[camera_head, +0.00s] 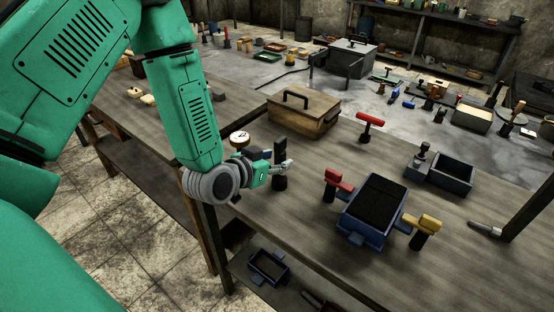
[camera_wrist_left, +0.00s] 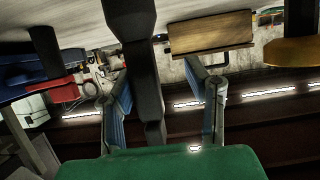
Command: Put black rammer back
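The black rammer (camera_head: 279,183) is upright near the left edge of the wooden table, with a dark block-like top and a wider dark base. In the left wrist view the rammer (camera_wrist_left: 141,60) rises between the two fingers of this gripper (camera_wrist_left: 158,70). The fingers are apart, with a clear gap on the right side of the rammer. Whether the left finger touches it I cannot tell. My right gripper is not in view.
A wooden box (camera_head: 302,112) stands behind. A round white-topped item (camera_head: 239,138) is beside my wrist.

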